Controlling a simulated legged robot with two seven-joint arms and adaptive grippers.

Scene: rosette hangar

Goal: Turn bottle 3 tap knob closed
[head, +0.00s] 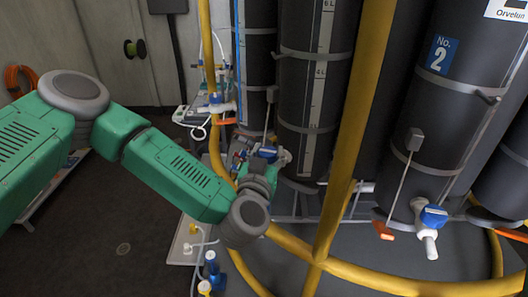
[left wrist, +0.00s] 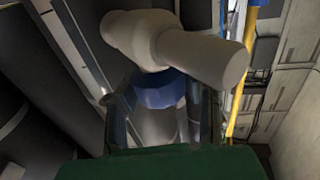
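In the head view my left gripper (head: 264,164) is at the foot of a dark grey bottle (head: 290,110) with a pale litre scale; no number shows on it. A blue tap knob (head: 268,152) with a white tap body shows just beyond the gripper. In the left wrist view the blue knob (left wrist: 160,90) lies between the two fingers of my left gripper (left wrist: 162,108), one on each side, with the thick white tap (left wrist: 175,45) beyond it. Whether the fingers press on the knob is not clear. My right gripper is not in view.
A yellow frame (head: 350,130) rises in front of the bottles, with a curved rail near the floor. The bottle marked No. 2 (head: 450,110) stands to the right with its own blue knob (head: 433,215). Orange-tipped levers (head: 383,230) hang near the taps. Floor at lower left is clear.

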